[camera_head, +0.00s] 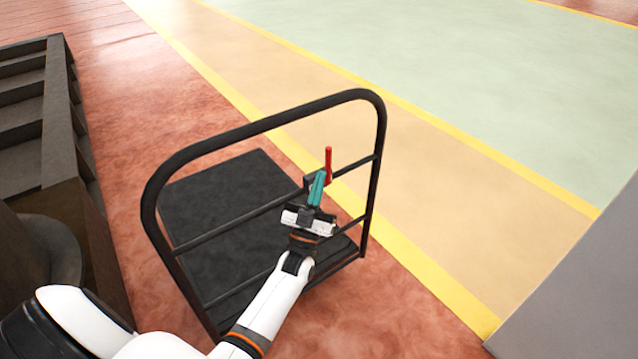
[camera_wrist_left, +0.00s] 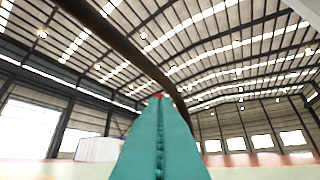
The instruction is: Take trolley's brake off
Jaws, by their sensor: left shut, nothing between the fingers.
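The trolley (camera_head: 225,200) stands on the red floor, with a dark flat deck and a black tubular handle frame (camera_head: 262,120). A red brake lever (camera_head: 328,160) stands upright at the right side of the frame, by its upper crossbar. My left gripper (camera_head: 320,178) is shut and empty, its teal fingers pointing at the lever's lower part. In the head view the fingertips overlap the lever's base; whether they touch is not clear. In the left wrist view the shut teal fingers (camera_wrist_left: 159,135) hide most of the lever, and only a small red bit (camera_wrist_left: 158,95) shows above them. My right gripper is not in view.
A dark shelf-like rack (camera_head: 50,150) stands along the left. A grey surface (camera_head: 580,280) fills the lower right corner. Yellow lines (camera_head: 400,255) border a tan strip and a green floor area beyond the trolley, which look clear.

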